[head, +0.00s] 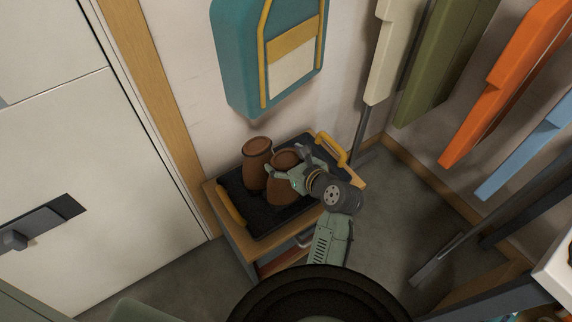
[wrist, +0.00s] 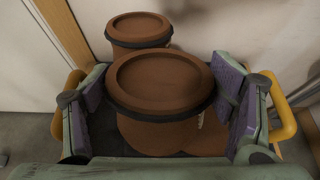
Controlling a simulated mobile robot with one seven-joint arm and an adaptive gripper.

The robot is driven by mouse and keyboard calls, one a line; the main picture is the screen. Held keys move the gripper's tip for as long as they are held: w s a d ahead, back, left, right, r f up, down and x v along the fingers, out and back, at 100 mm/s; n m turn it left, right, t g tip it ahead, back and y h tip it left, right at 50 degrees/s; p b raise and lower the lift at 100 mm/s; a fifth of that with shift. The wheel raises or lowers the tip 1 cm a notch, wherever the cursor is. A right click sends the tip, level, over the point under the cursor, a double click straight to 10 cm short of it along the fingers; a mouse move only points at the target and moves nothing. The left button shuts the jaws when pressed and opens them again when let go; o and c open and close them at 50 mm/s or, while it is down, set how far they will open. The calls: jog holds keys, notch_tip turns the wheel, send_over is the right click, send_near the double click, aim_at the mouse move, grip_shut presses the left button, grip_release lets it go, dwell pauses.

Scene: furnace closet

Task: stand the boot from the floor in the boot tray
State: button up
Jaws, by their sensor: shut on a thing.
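A brown boot (head: 281,187) with a dark band below its rim stands about upright over the right part of the black boot tray (head: 262,223). My gripper (head: 288,168) is shut on its upper shaft. In the wrist view, the purple pads of my gripper (wrist: 163,98) lie on both sides of this boot (wrist: 160,80). Whether its sole touches the tray is hidden. A second, matching boot (head: 256,163) stands upright in the tray just to the left, also visible behind the held one in the wrist view (wrist: 139,27).
The tray has yellow handles (head: 231,207) at both ends and rests on a low wooden bench (head: 243,243) against the wall. A teal folded item (head: 238,60) hangs above. Long coloured panels (head: 505,80) hang at right. A white door (head: 90,180) stands at left.

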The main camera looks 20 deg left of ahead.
notch_tip(320, 180, down, 3)
jog(key=b, duration=0.2)
jog(key=shift+w+r+b, duration=0.1)
jog(key=shift+r+b, duration=0.1)
jog(key=shift+b, duration=0.15)
jog(key=shift+r, duration=0.2)
jog(key=o, duration=1.9)
jog(key=shift+f, duration=0.2)
jog(key=shift+o, duration=0.2)
jog(key=v, duration=1.2)
